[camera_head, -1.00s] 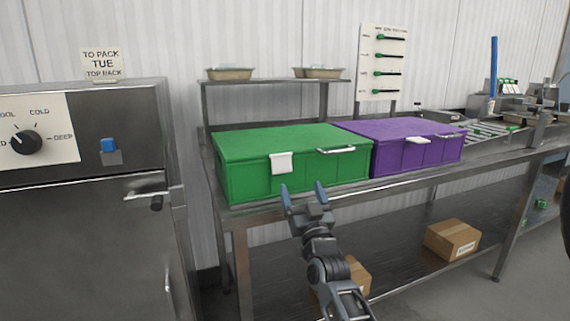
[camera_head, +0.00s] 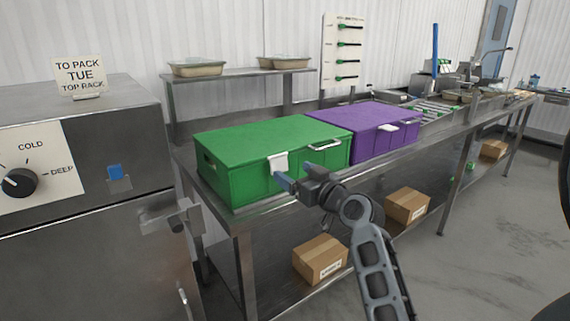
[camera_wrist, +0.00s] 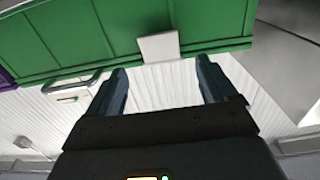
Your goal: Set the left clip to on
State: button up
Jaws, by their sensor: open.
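A white clip (camera_head: 279,162) sits on the upper front edge of the green box (camera_head: 240,187), left of that box's metal handle (camera_head: 324,146). A second white clip (camera_head: 388,128) sits on the front of the purple box (camera_head: 368,145). My gripper (camera_head: 297,177) is open and empty, in front of the green box near its clip. In the wrist view the green box clip (camera_wrist: 159,46) lies just beyond my gripper (camera_wrist: 162,72), roughly centred between the fingertips. No contact with it is visible.
Both boxes stand on a steel table with a raised shelf (camera_head: 240,75) behind. A steel cabinet (camera_head: 70,110) with a dial (camera_head: 19,182) and blue switch (camera_head: 116,172) is at the left. Cardboard boxes (camera_head: 320,260) sit on the low shelf.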

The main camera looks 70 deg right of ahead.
aim_at(280, 163)
jog(key=shift+p+x, duration=0.45)
jog(key=shift+x, duration=2.15)
jog(key=shift+c, duration=0.5)
jog(key=c, duration=1)
jog(key=shift+o, duration=0.2)
jog(key=shift+f+b, duration=0.3)
jog(key=shift+b, duration=0.95)
jog(key=shift+w+f+t+h+b, duration=0.15)
jog(key=shift+t+h+b, duration=0.2)
jog(key=shift+b, duration=1.4)
jog(key=shift+d+t+b, duration=0.1)
jog(key=shift+t+b, duration=0.25)
jog(key=shift+b, duration=0.2)
jog(key=shift+r, duration=0.3)
